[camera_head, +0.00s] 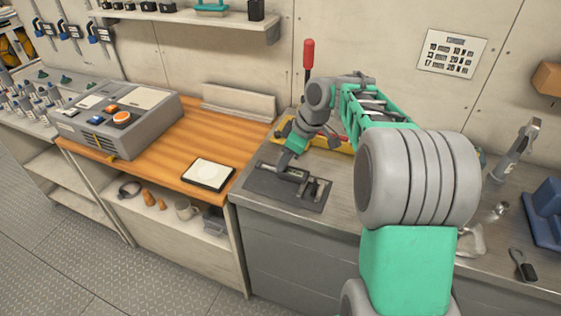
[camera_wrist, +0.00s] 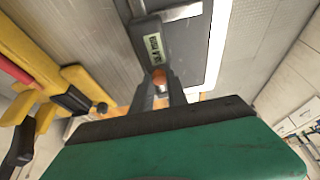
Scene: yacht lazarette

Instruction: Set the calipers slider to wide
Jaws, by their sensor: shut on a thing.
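The calipers (camera_head: 294,173) lie on a dark grey board (camera_head: 262,188) on the metal counter. In the wrist view the dark slider (camera_wrist: 152,42) carries a pale label with lettering, and a light metal bar (camera_wrist: 182,12) runs out from it. A small orange-brown knob (camera_wrist: 159,75) sits at the slider's near end. My gripper (camera_wrist: 160,88) is shut on this knob, one finger on each side. In the head view my gripper (camera_head: 287,160) comes down on the calipers from behind, and its fingertips are hard to make out.
A yellow tool or level (camera_head: 342,145) lies behind the board. A red-handled lever (camera_head: 308,56) stands at the wall. Left is a wooden top (camera_head: 190,130) with a white pad (camera_head: 208,174) and a grey console (camera_head: 118,120). A blue object (camera_head: 545,208) is far right.

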